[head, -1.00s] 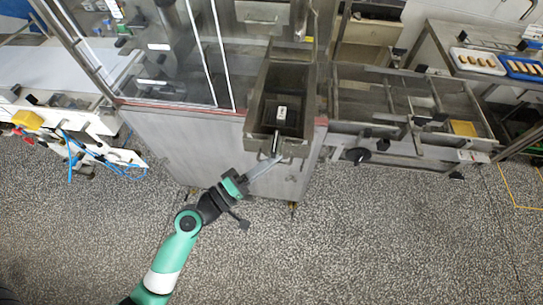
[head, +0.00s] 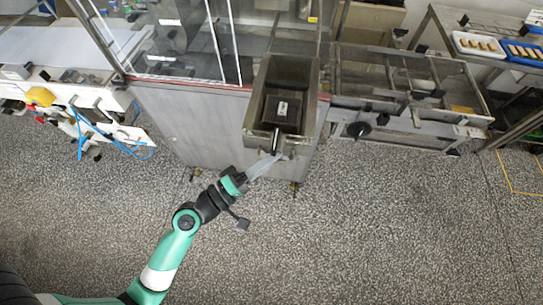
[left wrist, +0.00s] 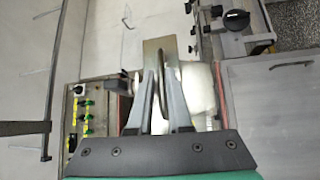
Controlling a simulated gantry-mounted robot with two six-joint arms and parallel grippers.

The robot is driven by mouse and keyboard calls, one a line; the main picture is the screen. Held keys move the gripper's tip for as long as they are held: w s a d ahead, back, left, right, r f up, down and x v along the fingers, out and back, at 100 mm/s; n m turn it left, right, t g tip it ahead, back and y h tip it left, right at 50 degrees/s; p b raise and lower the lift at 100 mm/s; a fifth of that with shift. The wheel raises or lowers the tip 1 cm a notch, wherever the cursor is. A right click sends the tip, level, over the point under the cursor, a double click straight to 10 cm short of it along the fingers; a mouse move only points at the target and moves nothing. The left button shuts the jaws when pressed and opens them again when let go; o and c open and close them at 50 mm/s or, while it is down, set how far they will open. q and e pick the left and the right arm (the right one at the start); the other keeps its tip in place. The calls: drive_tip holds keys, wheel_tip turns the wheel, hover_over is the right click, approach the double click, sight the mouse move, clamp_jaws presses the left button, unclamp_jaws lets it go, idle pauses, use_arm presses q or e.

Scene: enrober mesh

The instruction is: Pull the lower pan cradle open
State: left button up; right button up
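The pan cradle (head: 309,107) is a long grey metal drawer that sticks out from the front of the machine in the head view. A dark box with a white label (head: 283,107) sits inside it. My left gripper (head: 274,157) is at the cradle's front end, by its handle. In the left wrist view the two fingers of my left gripper (left wrist: 159,80) come close together around a thin metal piece (left wrist: 158,55), which looks like the handle. The exact contact is partly hidden. My right gripper is not in view.
The machine's grey cabinet (head: 195,125) with glass panels stands behind and left of the cradle. A metal frame table with a black knob (head: 359,130) stands close on the right. Trays of bars (head: 480,45) are at the back right. The speckled floor in front is clear.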

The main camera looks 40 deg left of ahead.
use_arm(q)
drive_tip(key=shift+o, duration=0.2)
drive_tip(key=shift+s+d, duration=0.1)
drive_tip(key=shift+s, duration=0.05)
drive_tip(key=b+v, duration=0.3)
drive_tip(key=v, duration=0.8)
drive_tip(key=shift+s+b, duration=0.25)
drive_tip(key=shift+b, duration=0.15)
